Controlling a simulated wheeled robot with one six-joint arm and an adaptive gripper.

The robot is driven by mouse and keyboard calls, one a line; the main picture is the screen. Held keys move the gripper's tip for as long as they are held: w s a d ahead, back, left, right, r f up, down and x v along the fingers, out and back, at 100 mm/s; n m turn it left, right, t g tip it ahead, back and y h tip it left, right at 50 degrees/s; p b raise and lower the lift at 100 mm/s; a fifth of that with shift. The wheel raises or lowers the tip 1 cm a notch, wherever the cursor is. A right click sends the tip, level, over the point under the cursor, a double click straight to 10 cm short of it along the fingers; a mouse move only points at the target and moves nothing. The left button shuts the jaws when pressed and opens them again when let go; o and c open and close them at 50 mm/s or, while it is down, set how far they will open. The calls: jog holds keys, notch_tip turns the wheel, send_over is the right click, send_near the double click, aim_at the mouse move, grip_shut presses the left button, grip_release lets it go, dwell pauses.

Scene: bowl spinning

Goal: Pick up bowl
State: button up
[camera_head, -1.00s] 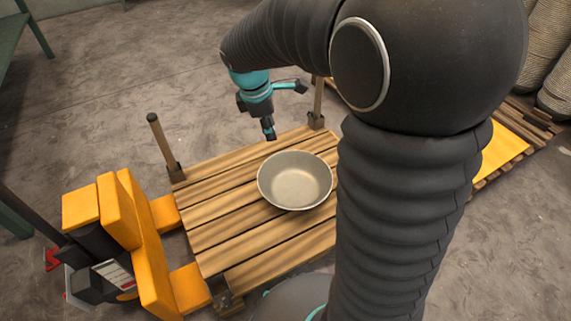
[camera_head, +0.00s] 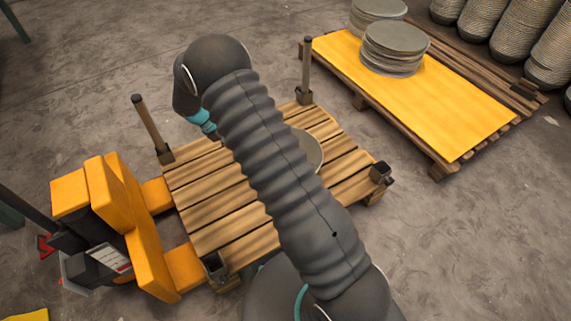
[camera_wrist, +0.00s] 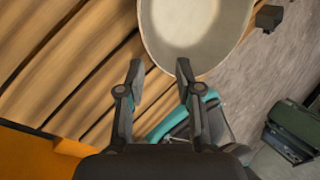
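The pale metal bowl (camera_head: 312,150) sits on the wooden pallet (camera_head: 225,230). My arm hides its left part in the head view. In the wrist view the bowl (camera_wrist: 195,30) fills the top centre, cut off by the frame edge. My gripper (camera_wrist: 160,70) is open and empty, with its two fingers spread. The bowl's near rim passes by the fingertips: the right one overlaps the bowl in the picture, the left one lies beside its edge. I cannot tell the height gap. In the head view the gripper is mostly hidden behind my arm.
A yellow pallet jack (camera_head: 130,225) stands left of the pallet. Open floor lies at the lower right.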

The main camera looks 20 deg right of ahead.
jog(key=d+f, duration=0.2)
jog(key=f, duration=0.3)
jog(key=d+f+n, duration=0.1)
jog(key=d+f, duration=0.1)
jog(key=f, duration=0.3)
jog(key=d+f+n, duration=0.1)
jog(key=d+f, duration=0.2)
jog(key=f, duration=0.2)
jog(key=shift+s+f, duration=0.2)
jog(key=shift+f, duration=0.2)
grip_shut()
